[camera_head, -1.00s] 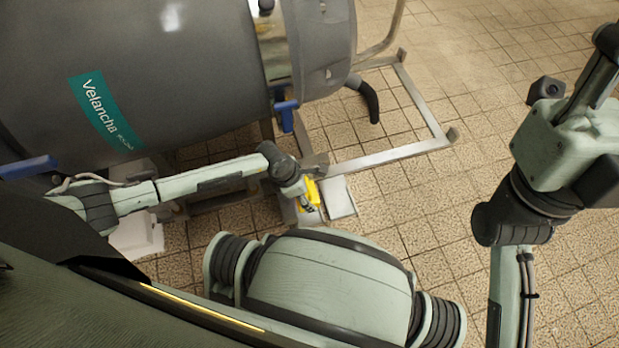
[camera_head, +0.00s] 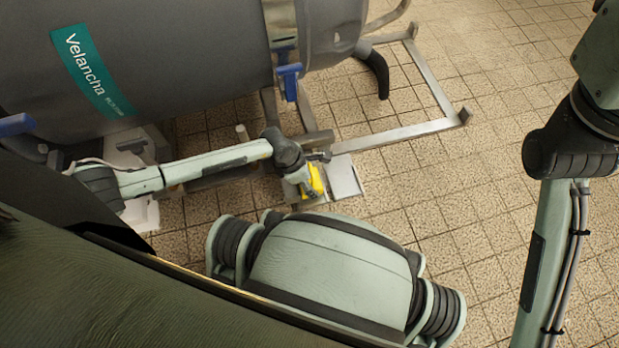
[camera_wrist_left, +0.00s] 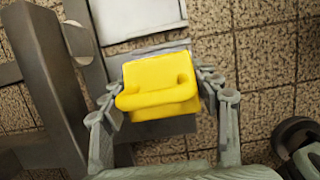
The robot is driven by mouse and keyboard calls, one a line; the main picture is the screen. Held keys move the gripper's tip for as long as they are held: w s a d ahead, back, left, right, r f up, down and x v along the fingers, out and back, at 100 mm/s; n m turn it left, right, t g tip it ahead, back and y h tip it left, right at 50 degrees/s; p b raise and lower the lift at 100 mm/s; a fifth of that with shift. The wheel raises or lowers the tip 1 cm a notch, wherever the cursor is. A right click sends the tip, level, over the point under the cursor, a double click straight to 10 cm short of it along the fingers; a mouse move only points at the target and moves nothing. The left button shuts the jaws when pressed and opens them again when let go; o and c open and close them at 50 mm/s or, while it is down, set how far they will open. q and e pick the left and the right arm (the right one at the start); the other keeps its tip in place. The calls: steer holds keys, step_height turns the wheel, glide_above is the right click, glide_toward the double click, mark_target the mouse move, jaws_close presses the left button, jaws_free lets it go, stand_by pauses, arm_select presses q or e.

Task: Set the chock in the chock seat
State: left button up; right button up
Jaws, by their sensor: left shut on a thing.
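The yellow chock (camera_head: 315,180) is in my left gripper (camera_head: 308,184), low over the floor below the big grey tank. In the left wrist view the chock (camera_wrist_left: 158,88) sits between the two fingers, which close on its sides. Its rounded, ridged edge faces the camera. A grey metal plate (camera_wrist_left: 152,47) shows beyond and partly under the chock, with a pale square panel (camera_wrist_left: 137,14) next to it. I cannot tell for sure which part is the chock seat, or whether the chock touches the plate. My right gripper is out of view.
The grey tank (camera_head: 190,50) fills the upper left, with a blue handle (camera_head: 289,82) hanging from it. A metal floor frame (camera_head: 400,132) runs to the right of the left gripper. The tiled floor (camera_head: 440,210) beyond it is clear.

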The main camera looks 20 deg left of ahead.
arm_select(q)
steer(key=shift+f+b, duration=0.3)
steer(key=shift+f, duration=1.35)
steer(key=shift+w+f, duration=0.1)
steer(key=shift+f, duration=0.2)
steer(key=o, duration=1.7)
